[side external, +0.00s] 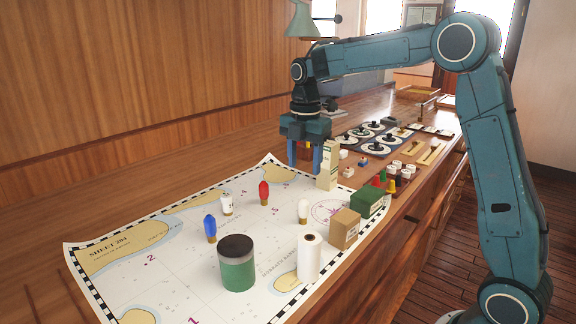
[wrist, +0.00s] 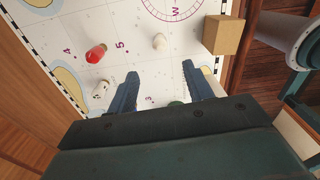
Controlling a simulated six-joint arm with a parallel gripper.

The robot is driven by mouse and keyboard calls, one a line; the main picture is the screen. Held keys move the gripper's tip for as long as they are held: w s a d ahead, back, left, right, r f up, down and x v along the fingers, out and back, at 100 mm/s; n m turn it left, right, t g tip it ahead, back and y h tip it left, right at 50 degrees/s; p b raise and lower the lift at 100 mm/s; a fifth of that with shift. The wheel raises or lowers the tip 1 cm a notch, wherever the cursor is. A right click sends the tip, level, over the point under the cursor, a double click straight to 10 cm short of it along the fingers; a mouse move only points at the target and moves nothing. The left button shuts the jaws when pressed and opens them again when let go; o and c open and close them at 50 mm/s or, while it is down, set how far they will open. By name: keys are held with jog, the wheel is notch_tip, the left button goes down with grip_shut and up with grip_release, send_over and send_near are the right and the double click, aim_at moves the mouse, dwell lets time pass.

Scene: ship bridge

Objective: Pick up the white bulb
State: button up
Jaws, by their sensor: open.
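The white bulb (side external: 303,211) stands upright on the chart, with a tan base, left of a cardboard box. In the wrist view the white bulb (wrist: 159,41) shows just beyond the fingertips, near the line between them, and apart from them. My gripper (side external: 304,166) is open and empty, above the far part of the chart, its fingers pointing down. In the wrist view my gripper (wrist: 160,70) has both fingers spread wide.
A red bulb (side external: 264,192), a blue bulb (side external: 210,228) and a small white marked piece (side external: 226,204) stand to the left. A green jar (side external: 237,268), white roll (side external: 309,258) and cardboard box (side external: 345,229) are nearby. A cream box (side external: 328,165) stands beside the gripper.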

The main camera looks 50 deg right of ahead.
aim_at(304, 202)
jog(key=shift+f, duration=4.35)
jog(key=shift+f, duration=2.55)
jog(key=c, duration=1)
